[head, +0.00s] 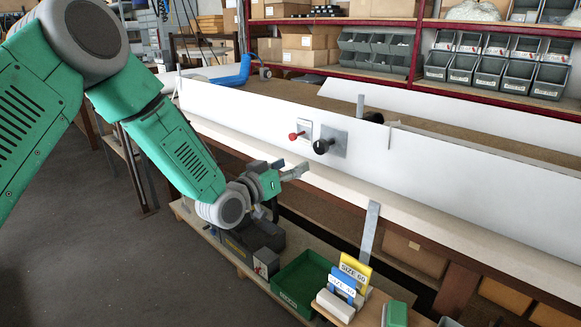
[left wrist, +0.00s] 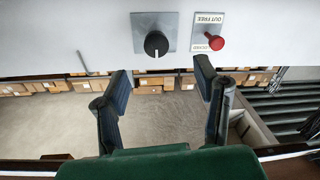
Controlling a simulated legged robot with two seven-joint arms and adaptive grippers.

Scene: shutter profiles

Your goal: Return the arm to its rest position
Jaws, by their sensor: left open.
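My left arm, green and grey, comes in from the left in the head view. Its gripper (head: 288,171) is in front of the long white panel, below and left of the controls. In the left wrist view the two dark fingers of the gripper (left wrist: 162,77) stand apart with nothing between them. A black knob (head: 322,147) on a grey plate and a red-headed lever (head: 295,136) on a labelled plate are on the panel. The knob (left wrist: 156,44) and red lever (left wrist: 214,42) also show beyond the fingertips in the left wrist view. My right gripper is not in view.
A long white panel (head: 240,110) runs along the bench. Below are a green tray (head: 300,283), SIZE 60 (head: 355,268) and SIZE 40 (head: 342,285) signs, and an upright metal strip (head: 369,228). Shelves with grey bins (head: 465,72) stand behind. Floor at lower left is clear.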

